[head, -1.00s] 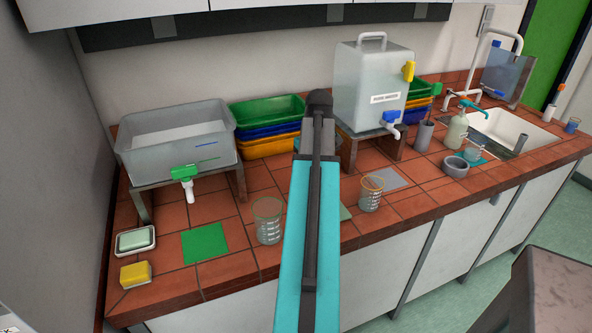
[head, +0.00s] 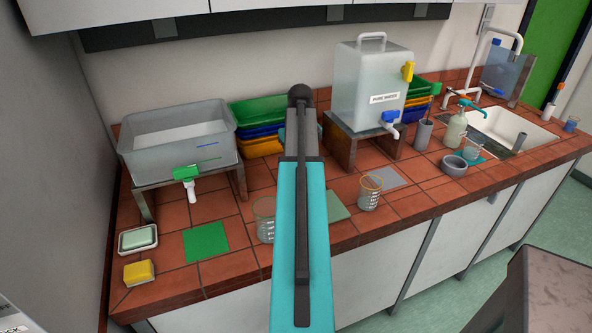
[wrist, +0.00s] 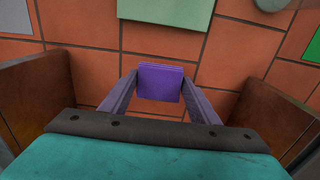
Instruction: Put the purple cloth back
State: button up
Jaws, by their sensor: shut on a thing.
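In the wrist view, the purple cloth (wrist: 159,82) looks like a small folded block. It sits between the fingertips of my gripper (wrist: 158,88), which is shut on it. Orange-red tiles lie below it, and I cannot tell how high above them it is. In the head view, my teal arm covers the gripper and the cloth, so neither shows there. A pale grey-green mat (head: 337,206) lies on the bench just right of my arm; it also shows in the wrist view (wrist: 166,12).
Brown panels (wrist: 40,85) flank my gripper on both sides. Beakers stand on either side of my arm, left (head: 264,222) and right (head: 370,193). A grey mat (head: 384,178) and a green mat (head: 206,241) lie farther out. Stacked trays (head: 250,110) stand behind.

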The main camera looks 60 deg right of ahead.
jog(key=shift+w+d, duration=0.25)
jog(key=shift+w, duration=0.25)
jog(key=shift+w+d+p, duration=0.35)
jog(key=shift+w+p, duration=0.05)
jog(key=shift+w, duration=0.4)
jog(key=shift+s+a+f+p, duration=0.15)
jog(key=shift+f+p, duration=0.15)
jog(key=shift+f, duration=0.55)
jog(key=shift+f+p, duration=0.6)
jog(key=shift+f, duration=0.25)
jog(key=shift+f, duration=0.2)
jog(key=o, duration=1.3)
jog(key=shift+b, duration=0.4)
notch_tip(320, 180, up, 14)
jog(key=p, duration=0.9)
